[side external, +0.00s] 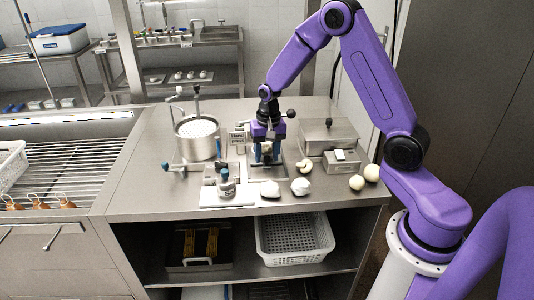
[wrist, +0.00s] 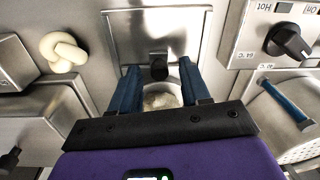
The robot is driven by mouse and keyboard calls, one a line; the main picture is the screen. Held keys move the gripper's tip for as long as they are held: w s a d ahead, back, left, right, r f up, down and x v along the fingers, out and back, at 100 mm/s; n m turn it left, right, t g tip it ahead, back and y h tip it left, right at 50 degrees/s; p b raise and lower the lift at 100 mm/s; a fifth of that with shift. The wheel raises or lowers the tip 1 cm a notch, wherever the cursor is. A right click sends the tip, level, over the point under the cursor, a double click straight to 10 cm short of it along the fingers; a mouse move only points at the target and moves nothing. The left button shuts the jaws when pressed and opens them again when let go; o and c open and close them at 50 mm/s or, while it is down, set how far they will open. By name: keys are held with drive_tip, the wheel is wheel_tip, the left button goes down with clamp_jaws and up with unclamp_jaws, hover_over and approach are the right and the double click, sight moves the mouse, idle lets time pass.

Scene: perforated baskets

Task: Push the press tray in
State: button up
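My gripper (side external: 267,158) points down at the hand press area in the middle of the steel counter. In the wrist view its two blue fingers (wrist: 159,68) are apart, with a small black knob (wrist: 159,70) between their tips and a gap on each side. The knob is at the edge of a flat steel plate (wrist: 150,32), which looks like part of the press; I cannot tell which part is the tray. A pale, dough-like lump (wrist: 160,101) shows between the fingers, partly hidden by my gripper.
A perforated pot (side external: 197,141) stands left of the press and a steel box (side external: 328,134) right of it. Pale dough pieces (side external: 301,187) lie along the front. The wrist view shows a dial panel (wrist: 284,35) and a knotted piece (wrist: 62,51).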

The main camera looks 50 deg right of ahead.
wheel_tip(320, 180, up, 17)
drive_tip(key=shift+s+d+r, duration=0.2)
drive_tip(key=shift+d, duration=0.05)
idle(0.4)
drive_tip(key=f+n, duration=0.6)
drive_tip(key=n, duration=0.4)
drive_tip(key=f+n, duration=0.5)
drive_tip(key=n, duration=0.6)
drive_tip(key=f+n, duration=0.6)
drive_tip(key=n, duration=0.5)
drive_tip(key=shift+w+a+f+g+h, duration=0.2)
drive_tip(key=shift+a+f+g+h, duration=0.1)
drive_tip(key=shift+a, duration=0.05)
